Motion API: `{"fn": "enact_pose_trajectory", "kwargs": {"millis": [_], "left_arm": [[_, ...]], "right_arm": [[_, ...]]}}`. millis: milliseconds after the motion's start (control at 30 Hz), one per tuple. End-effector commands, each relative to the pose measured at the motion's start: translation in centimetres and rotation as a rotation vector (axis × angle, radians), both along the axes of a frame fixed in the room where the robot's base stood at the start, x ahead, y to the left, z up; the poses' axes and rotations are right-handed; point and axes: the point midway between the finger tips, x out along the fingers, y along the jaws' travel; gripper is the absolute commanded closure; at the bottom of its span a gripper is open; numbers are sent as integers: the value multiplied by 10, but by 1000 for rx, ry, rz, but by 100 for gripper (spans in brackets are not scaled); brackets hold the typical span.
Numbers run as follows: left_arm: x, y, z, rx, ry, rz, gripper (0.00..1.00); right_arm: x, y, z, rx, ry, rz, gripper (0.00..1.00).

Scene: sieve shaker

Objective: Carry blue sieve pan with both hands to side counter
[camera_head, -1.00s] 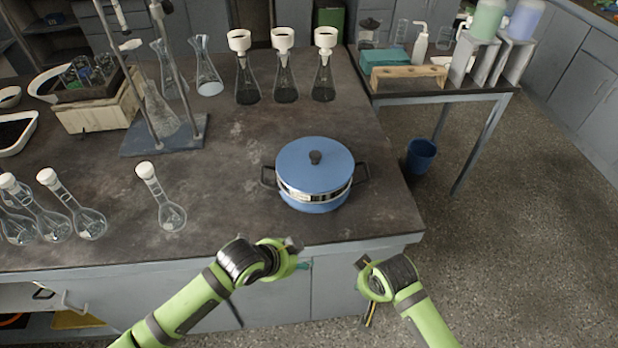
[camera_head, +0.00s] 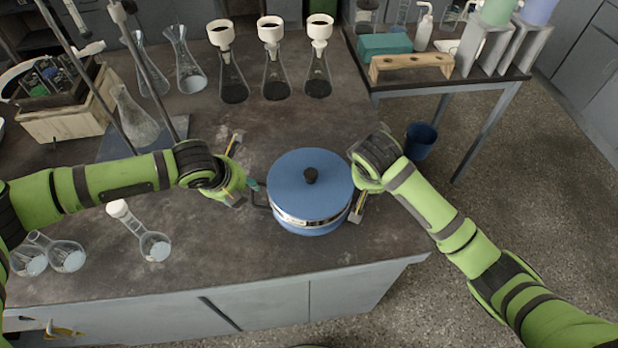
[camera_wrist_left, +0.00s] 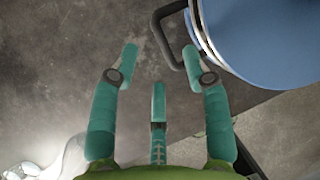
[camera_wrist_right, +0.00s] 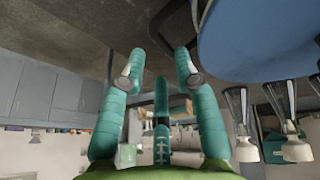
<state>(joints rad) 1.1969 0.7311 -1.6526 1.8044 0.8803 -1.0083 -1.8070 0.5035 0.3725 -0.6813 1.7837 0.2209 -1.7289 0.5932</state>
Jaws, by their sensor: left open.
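The blue sieve pan (camera_head: 292,190), with a black knob on its lid and a silver band, sits on the dark bench near its right end. Its left loop handle (camera_wrist_left: 168,38) shows in the left wrist view. My left gripper (camera_head: 246,184) is open just left of the pan; the handle lies beyond its right finger, not between the fingers. My right gripper (camera_head: 358,190) is at the pan's right side and hides that handle in the head view. Its fingers (camera_wrist_right: 158,62) are apart and empty in the right wrist view. The side counter (camera_head: 518,72) stands at the back right.
The side counter holds a teal box (camera_head: 385,46), a wooden rack (camera_head: 410,66) and bottles on stands. Filter flasks (camera_head: 275,85) stand behind the pan. Volumetric flasks (camera_head: 153,244) are near my left arm. A blue bin (camera_head: 421,141) is on the floor.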

Motion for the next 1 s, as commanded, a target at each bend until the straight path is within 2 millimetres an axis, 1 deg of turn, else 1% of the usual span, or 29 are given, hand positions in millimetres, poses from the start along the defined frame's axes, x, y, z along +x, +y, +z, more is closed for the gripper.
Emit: {"fn": "enact_pose_trajectory", "kwargs": {"millis": [367, 467, 567, 800, 1000], "left_arm": [[1, 1, 1, 2, -1, -2, 53], [2, 0, -3, 2, 0, -2, 53], [6, -2, -13, 2, 1, -3, 53], [19, -8, -45, 3, 1, -2, 53], [26, -10, -61, 3, 0, -2, 53]], "right_arm": [[0, 0, 0, -1, 1, -1, 68], [2, -1, -4, -1, 1, -1, 68], [5, -3, -13, -2, 3, -2, 68], [19, -9, -45, -3, 3, -2, 68], [26, -11, -61, -1, 1, -1, 68]]}}
